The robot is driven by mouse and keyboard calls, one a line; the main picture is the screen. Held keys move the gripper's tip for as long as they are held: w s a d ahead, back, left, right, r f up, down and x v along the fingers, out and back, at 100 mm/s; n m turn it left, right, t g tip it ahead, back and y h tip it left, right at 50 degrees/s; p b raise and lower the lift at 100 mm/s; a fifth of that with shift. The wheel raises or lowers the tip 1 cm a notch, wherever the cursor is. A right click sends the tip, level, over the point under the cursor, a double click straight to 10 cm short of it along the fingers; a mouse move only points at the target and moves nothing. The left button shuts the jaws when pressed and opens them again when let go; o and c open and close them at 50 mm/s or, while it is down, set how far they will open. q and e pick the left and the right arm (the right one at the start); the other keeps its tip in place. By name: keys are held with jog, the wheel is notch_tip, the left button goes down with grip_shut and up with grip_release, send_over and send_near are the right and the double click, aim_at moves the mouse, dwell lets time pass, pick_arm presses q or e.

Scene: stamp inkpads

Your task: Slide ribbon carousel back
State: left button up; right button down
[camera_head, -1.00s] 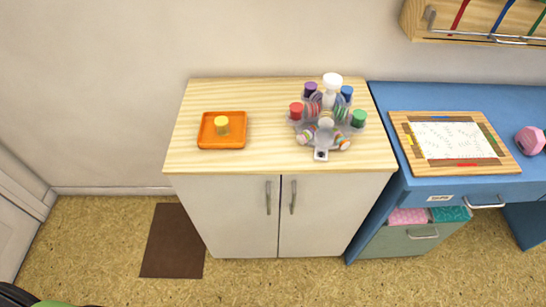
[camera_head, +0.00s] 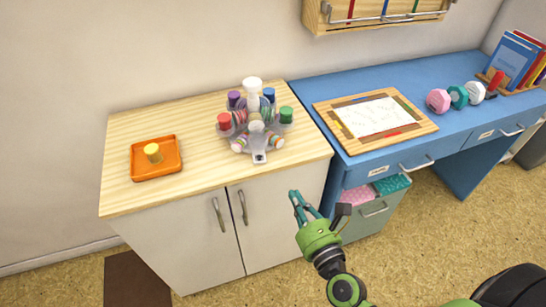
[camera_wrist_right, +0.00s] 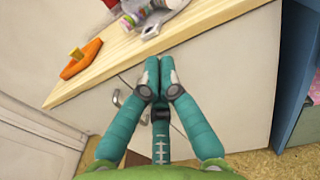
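The ribbon carousel (camera_head: 239,131) stands on the right part of the wooden cabinet top (camera_head: 190,179). It has a white knob on top, coloured caps and striped ribbon rolls around it, and a grey tab (camera_head: 259,155) at the front. Part of it shows at the top of the right wrist view (camera_wrist_right: 175,5). My right gripper (camera_head: 296,198) is in front of the cabinet, below and to the right of the carousel, apart from it. In the right wrist view its teal fingertips (camera_wrist_right: 159,65) meet with nothing between them. My left gripper is not in view.
An orange tray (camera_head: 139,172) with a yellow-topped piece (camera_head: 153,152) sits on the cabinet's left. The blue desk (camera_head: 310,89) at right holds a framed board (camera_head: 428,128) and coloured dumbbell-like pieces (camera_head: 438,100). Bare wood lies behind and left of the carousel.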

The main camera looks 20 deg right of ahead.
jog(key=p, duration=0.2)
send_near(270, 149)
jog(key=w, duration=0.6)
jog(key=shift+w+a, duration=0.15)
jog(key=shift+w, duration=0.1)
jog(key=shift+w+f, duration=0.1)
jog(key=shift+w, duration=0.35)
